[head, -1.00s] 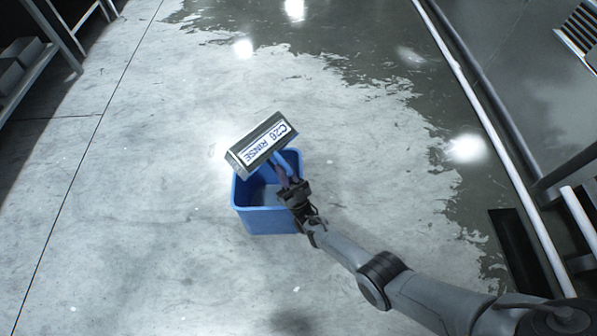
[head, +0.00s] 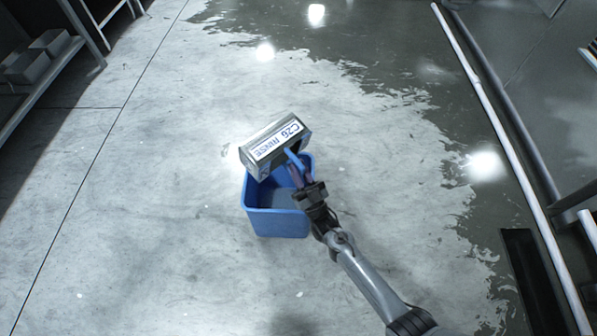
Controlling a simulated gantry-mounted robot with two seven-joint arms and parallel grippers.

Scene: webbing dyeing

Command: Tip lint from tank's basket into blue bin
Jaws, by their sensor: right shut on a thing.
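The basket (head: 275,146) is a metal box with a white label reading "C26 RINSE" and a blue handle (head: 294,159). It is tilted over the far part of the blue bin (head: 277,223), which stands on the concrete floor. My right gripper (head: 303,180) is shut on the basket's handle, above the bin's right side. The basket's opening is mostly turned from view, and I cannot see any lint in it. The part of the bin's inside that shows looks bare; the basket and gripper hide the rest. My left gripper is not in view.
A shelf with grey boxes (head: 37,57) stands at the upper left. A white pipe (head: 492,116) runs along the right side, with a dark floor slot (head: 533,275) near it. Wet floor (head: 385,45) spreads at the back and right. Floor left of the bin is clear.

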